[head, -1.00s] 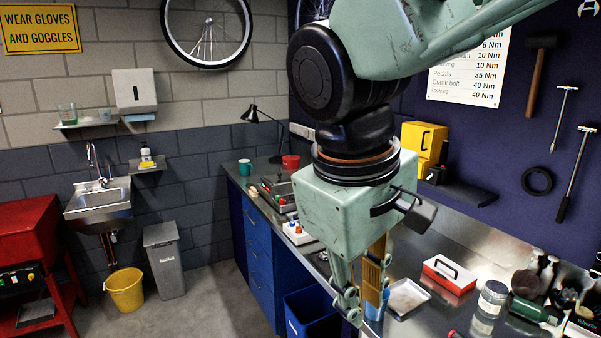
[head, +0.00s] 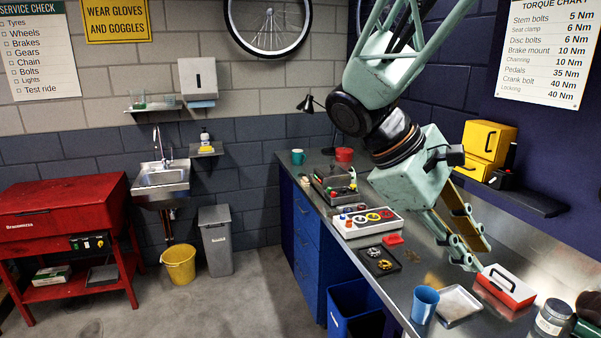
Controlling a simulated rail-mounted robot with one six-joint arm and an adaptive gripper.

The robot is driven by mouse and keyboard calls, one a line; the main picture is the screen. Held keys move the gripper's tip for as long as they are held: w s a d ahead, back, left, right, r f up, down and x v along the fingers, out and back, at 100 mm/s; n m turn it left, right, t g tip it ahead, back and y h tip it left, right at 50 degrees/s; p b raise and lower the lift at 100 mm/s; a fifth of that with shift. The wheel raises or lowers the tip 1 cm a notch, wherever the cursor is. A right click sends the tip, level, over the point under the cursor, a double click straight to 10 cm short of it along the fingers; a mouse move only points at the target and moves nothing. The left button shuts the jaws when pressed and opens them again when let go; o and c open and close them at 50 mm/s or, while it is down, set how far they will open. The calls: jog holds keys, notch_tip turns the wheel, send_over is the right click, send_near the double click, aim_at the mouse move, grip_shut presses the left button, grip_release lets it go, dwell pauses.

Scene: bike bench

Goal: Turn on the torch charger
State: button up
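I cannot tell for certain which object is the torch charger. A small black device with a red spot (head: 502,179) sits on the dark wall shelf (head: 541,202), just right of the yellow case; its details are too small to read. My gripper (head: 478,257) points down and to the right over the steel bench, below and left of that shelf. Its two fingers are apart with nothing seen between them. It is clear of the black device.
The yellow case (head: 488,143) stands on the shelf.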

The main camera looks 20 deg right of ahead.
jog(key=w+d+n+g+h+p, duration=0.1)
jog(key=w+d+n+g+h, duration=0.2)
jog(key=w+d, duration=0.7)
jog(key=w+d+n+g+h+p, duration=0.1)
jog(key=w+d+n+h, duration=0.35)
jog(key=d, duration=0.95)
jog(key=n+t+h+p, duration=0.1)
jog(key=n+t+h, duration=0.6)
jog(key=n+h, duration=0.1)
send_near(493, 181)
jog(key=v, duration=0.6)
jog(key=shift+w, duration=0.4)
jog(key=shift+r, duration=0.1)
jog(key=shift+p+x, duration=0.3)
jog(key=shift+x, duration=6.55)
jog(key=shift+s, duration=0.15)
jog(key=shift+c, duration=0.5)
grip_shut()
